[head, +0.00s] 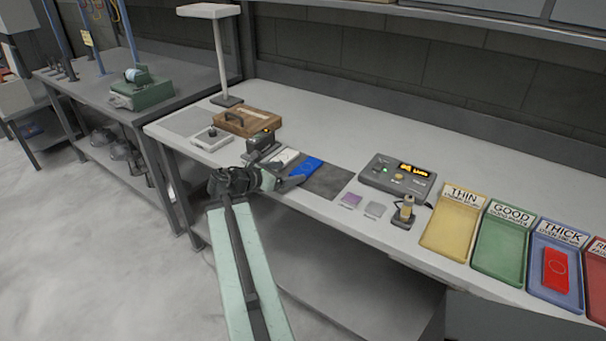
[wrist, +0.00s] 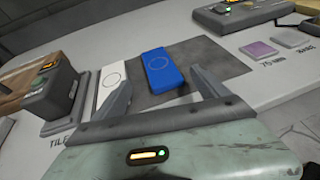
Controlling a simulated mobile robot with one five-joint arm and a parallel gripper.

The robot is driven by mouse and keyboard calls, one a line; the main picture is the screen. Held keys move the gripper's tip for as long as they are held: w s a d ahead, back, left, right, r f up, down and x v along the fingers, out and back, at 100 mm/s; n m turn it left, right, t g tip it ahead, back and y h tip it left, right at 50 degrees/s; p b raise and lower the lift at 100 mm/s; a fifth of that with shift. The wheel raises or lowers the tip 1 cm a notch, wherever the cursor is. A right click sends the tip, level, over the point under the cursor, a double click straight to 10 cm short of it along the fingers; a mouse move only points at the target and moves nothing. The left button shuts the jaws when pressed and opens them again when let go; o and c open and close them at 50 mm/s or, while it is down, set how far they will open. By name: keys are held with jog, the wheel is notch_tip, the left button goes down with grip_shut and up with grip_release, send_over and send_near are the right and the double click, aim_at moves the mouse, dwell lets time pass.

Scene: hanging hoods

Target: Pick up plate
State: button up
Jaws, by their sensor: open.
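A blue plate (head: 306,167) with a ring mark lies flat on a dark grey mat (head: 331,183) on the bench. In the wrist view the blue plate (wrist: 164,69) shows ahead of and between the two fingers of my gripper (wrist: 163,81). The fingers are apart and hold nothing. A white plate (wrist: 111,88) with a ring mark lies left of the blue one, partly behind the left finger. A red plate (head: 555,270) lies in the blue tray marked THICK. In the head view my gripper (head: 290,181) is at the bench's front edge, near the blue plate.
A dark device (head: 262,143) stands close left of my gripper, with a wooden case (head: 247,121) behind it. A grey console (head: 398,178), two small squares and a probe stand to the right. Labelled trays (head: 453,228) line the right side. The bench behind the mat is clear.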

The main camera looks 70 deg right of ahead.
aim_at(305, 167)
jog(key=b+x, duration=0.2)
jog(key=x, duration=0.6)
jog(key=shift+w+d+r, duration=0.1)
jog(key=shift+d+r, duration=0.05)
jog(key=shift+r, duration=0.15)
jog(key=c, duration=1.7)
notch_tip(305, 167, up, 10)
jog(key=p, duration=0.9)
jog(key=shift+p, duration=0.4)
